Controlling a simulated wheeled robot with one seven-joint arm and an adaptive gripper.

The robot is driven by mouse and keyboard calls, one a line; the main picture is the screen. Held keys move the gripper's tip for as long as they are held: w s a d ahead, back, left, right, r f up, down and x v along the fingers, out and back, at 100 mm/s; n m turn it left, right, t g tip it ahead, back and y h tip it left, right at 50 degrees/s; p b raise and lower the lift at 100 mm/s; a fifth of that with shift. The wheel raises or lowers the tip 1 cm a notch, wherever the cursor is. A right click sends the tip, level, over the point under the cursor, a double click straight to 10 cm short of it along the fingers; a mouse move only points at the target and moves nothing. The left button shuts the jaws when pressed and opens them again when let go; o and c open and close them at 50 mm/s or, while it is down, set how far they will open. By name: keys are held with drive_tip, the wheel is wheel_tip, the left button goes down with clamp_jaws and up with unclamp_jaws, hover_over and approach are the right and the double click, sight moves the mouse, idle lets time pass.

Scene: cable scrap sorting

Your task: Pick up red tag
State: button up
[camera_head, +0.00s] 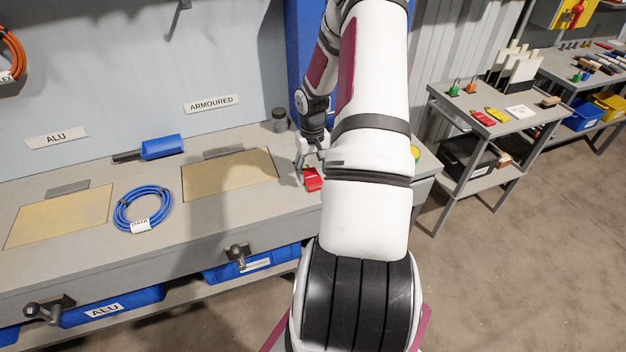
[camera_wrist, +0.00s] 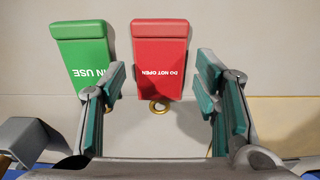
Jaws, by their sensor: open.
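The red tag (camera_wrist: 160,50) lies flat on the bench top and reads "DO NOT OPEN" in the wrist view, with a brass ring at its near end. In the head view the red tag (camera_head: 312,180) shows beside my arm. My gripper (camera_wrist: 162,82) is open and empty, with one finger on each side of the tag's near end. In the head view my gripper (camera_head: 304,168) is low over the bench at the tag. A green tag (camera_wrist: 82,50) reading "IN USE" lies just left of the red one, close to the left finger; my arm hides it in the head view.
A blue cable coil (camera_head: 142,210) and blue brush (camera_head: 162,147) lie on the bench, with a jar (camera_head: 280,120) behind my gripper. The cart (camera_head: 520,128) at right holds another red tag (camera_head: 481,119) and a yellow one (camera_head: 498,115). Vice handles (camera_head: 238,255) jut from the bench front.

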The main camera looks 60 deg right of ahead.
wheel_tip(320, 180, down, 2)
drive_tip(key=c, duration=0.6)
drive_tip(key=shift+r, duration=0.15)
drive_tip(key=shift+r, duration=0.6)
wheel_tip(320, 180, up, 2)
drive_tip(key=shift+r, duration=0.2)
drive_tip(key=s+a, duration=0.3)
drive_tip(key=s, duration=0.1)
drive_tip(key=s+a, duration=0.3)
drive_tip(key=s, duration=0.1)
drive_tip(key=s+a+r, duration=0.1)
drive_tip(key=s+a, duration=0.2)
drive_tip(key=s, duration=0.2)
drive_tip(key=shift+a+b, duration=0.2)
drive_tip(key=shift+b, duration=0.2)
